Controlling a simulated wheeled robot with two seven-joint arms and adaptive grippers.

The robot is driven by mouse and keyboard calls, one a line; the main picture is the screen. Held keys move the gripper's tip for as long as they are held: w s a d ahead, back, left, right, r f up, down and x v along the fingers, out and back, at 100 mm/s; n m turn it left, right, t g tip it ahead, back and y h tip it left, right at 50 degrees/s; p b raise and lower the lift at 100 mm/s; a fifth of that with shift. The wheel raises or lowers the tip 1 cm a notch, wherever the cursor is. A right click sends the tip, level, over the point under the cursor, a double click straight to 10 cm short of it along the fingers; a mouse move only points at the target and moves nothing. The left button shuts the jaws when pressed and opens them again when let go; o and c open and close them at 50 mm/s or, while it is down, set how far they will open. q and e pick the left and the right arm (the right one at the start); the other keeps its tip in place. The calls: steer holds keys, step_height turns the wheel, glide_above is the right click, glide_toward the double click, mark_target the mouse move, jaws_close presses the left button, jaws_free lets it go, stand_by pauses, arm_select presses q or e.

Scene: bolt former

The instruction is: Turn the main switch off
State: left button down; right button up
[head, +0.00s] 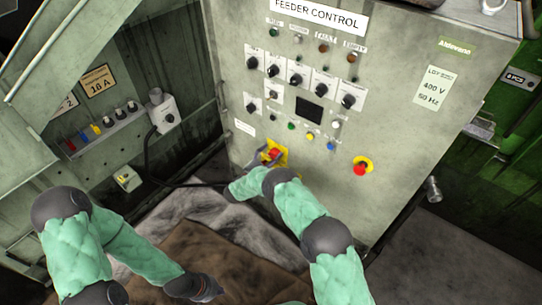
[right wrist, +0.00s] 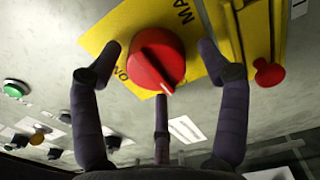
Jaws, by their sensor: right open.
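The main switch is a red rotary knob (right wrist: 157,58) on a yellow plate (right wrist: 97,38) on the grey cabinet front. A pale mark on the knob points toward the bottom of the right wrist view, and "ON" is printed beside the knob. In the head view, the red knob (head: 274,154) is partly hidden by my right gripper (head: 264,160). My right gripper is open, with its dark fingers spread around the knob; contact cannot be told. My left gripper (head: 203,288) hangs low, well away from the switch; its fingers are too unclear to judge.
The grey feeder control cabinet (head: 400,125) carries several black knobs and coloured buttons. A red button on a yellow round (head: 361,167) sits right of the switch. A grey socket box (head: 162,111) with a dark cable is at left. Open floor lies right of the cabinet.

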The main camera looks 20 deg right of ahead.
steer(key=v, duration=1.2)
steer(key=shift+d+f, duration=0.1)
step_height(320, 180, down, 7)
steer(key=d+m+y+p, duration=0.1)
steer(key=d+m+y, duration=0.1)
steer(key=y, duration=0.6)
steer(key=s+f+m+g+y+p, duration=0.15)
steer(key=s+f+y, duration=0.25)
steer(key=s, duration=0.4)
steer(key=s+a+r+m+g+y, duration=0.1)
steer(key=s+m+g+y, duration=0.2)
steer(key=s, duration=1.1)
steer(key=s+a+r+m+g+y, duration=0.1)
steer(key=s+g, duration=0.5)
steer(key=s, duration=0.8)
steer(key=a+m+y, duration=0.1)
steer(key=m+y, duration=0.1)
steer(key=shift+m+p, duration=0.35)
steer(key=shift+p, duration=0.05)
